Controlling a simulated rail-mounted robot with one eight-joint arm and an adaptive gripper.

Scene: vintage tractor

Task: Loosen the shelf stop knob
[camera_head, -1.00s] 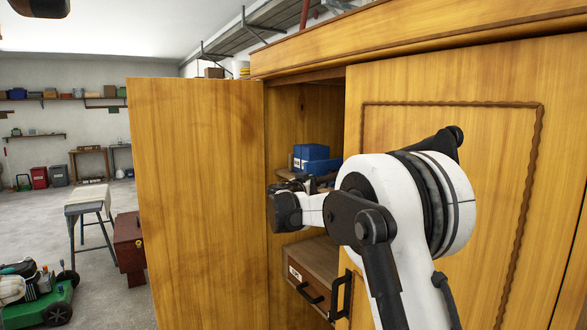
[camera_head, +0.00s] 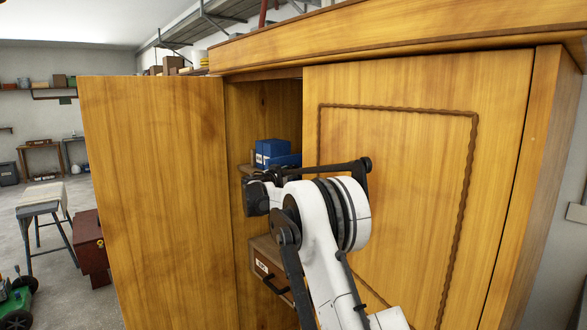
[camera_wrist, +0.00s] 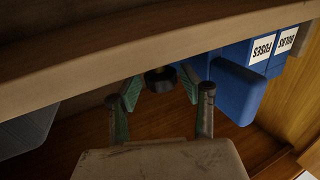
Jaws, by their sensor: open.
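A dark round knob (camera_wrist: 160,79) shows in the wrist view at the edge of a wooden shelf (camera_wrist: 150,62). My gripper (camera_wrist: 160,87) is open, with one green-padded finger on each side of the knob. I cannot tell whether either finger touches it. The knob is not visible in the head view. There, my arm reaches into the open left part of the wooden cabinet (camera_head: 400,140), and its end hides the fingers.
Blue boxes (camera_wrist: 238,88), some with upside-down labels, lie close beside the right finger; they also show in the head view (camera_head: 275,153). A grey object (camera_wrist: 25,130) is at the left. The open cabinet door (camera_head: 155,200) stands left of my arm.

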